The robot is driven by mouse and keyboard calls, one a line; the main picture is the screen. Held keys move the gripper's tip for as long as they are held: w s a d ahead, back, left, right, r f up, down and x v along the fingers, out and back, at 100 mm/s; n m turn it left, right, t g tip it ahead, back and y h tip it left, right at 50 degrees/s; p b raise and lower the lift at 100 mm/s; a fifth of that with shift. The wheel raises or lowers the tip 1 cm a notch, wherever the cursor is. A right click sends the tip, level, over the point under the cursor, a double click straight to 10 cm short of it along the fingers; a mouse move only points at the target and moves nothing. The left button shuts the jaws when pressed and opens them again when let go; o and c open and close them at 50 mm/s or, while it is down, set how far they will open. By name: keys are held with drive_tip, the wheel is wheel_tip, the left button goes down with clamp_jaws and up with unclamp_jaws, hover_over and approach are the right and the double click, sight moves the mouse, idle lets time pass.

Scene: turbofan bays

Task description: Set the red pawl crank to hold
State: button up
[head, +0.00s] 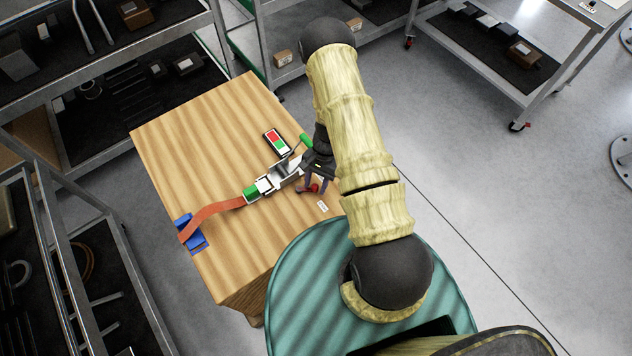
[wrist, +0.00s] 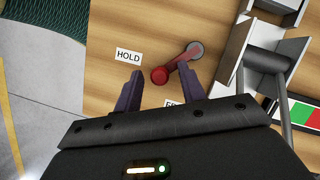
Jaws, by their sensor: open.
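The red pawl crank (wrist: 178,64) lies on the wooden top, with a grey pivot at its upper right end and a round red knob at its lower left end. A HOLD label (wrist: 128,56) is left of the knob. Another label (wrist: 171,103), mostly cut off by my gripper, is below the knob. My gripper (wrist: 161,70) is open, its two dark fingers on either side of the knob; I cannot tell whether they touch it. In the head view my gripper (head: 316,181) partly hides the red crank (head: 314,188).
A metal ratchet (head: 278,178) with a green handle (head: 306,140) sits close beside the crank. An orange strap (head: 215,209) runs from it to a blue bracket (head: 190,234). A red-and-green panel (head: 277,142) lies behind.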

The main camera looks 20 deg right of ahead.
clamp_jaws()
drive_tip(key=shift+s+a+f+m+t+y+b, duration=0.15)
drive_tip(key=shift+s+m+t+b, duration=0.15)
drive_tip(key=shift+m+b, duration=0.35)
drive_tip(key=shift+s+a+m+t+y+b, duration=0.1)
drive_tip(key=shift+s+m+t+y+b, duration=0.1)
drive_tip(key=shift+s+m+b, duration=0.4)
drive_tip(key=shift+a+r+m, duration=0.15)
drive_tip(key=shift+r+m, duration=0.05)
drive_tip(key=shift+m, duration=0.55)
unclamp_jaws()
drive_tip(key=b+v, duration=0.1)
drive_tip(key=v, duration=1.6)
drive_tip(key=shift+r, duration=0.25)
drive_tip(key=shift+s, duration=0.15)
